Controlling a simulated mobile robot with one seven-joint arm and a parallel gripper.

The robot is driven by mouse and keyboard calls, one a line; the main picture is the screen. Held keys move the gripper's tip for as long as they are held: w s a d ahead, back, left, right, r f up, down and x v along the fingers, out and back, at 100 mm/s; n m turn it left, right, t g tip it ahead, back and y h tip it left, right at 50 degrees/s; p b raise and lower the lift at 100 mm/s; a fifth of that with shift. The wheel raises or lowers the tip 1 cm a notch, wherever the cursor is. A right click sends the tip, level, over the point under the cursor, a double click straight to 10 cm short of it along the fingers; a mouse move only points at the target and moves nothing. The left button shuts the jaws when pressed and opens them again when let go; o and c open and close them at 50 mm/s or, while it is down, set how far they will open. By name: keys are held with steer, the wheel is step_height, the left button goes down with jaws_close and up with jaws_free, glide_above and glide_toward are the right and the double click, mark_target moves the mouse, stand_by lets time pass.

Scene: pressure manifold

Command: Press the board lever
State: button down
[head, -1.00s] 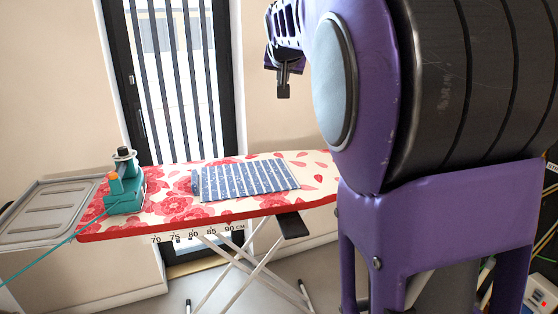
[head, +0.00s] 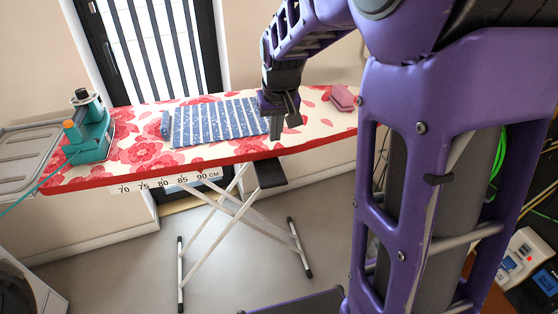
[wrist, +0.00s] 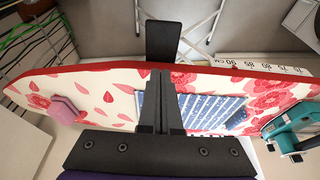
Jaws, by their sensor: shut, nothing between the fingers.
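The ironing board (head: 130,158) has a red floral cover and a red front edge. The board lever is a black paddle (head: 270,173) that sticks out from under the front edge, right of the centimetre scale. It also shows in the wrist view (wrist: 163,42), just beyond the fingertips. My gripper (head: 276,135) is shut and empty, its fingers pointing down near the front edge, above the lever in the head view. In the wrist view my gripper (wrist: 160,76) lines up with the lever, and a gap seems to remain. The lever's mount is hidden under the board.
A folded blue striped cloth (head: 215,122), a teal iron (head: 90,140) and a pink block (head: 342,97) lie on the board. A grey iron rest (head: 25,155) is at its left end. White crossed legs (head: 222,215) stand below. Floor in front is clear.

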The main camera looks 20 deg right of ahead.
steer(key=shift+s+f, duration=0.3)
steer(key=shift+f, duration=0.1)
steer(key=b, duration=0.2)
glide_toward(273, 177)
steer(key=x, duration=0.5)
steer(key=shift+w, duration=0.15)
steer(key=shift+f, duration=0.75)
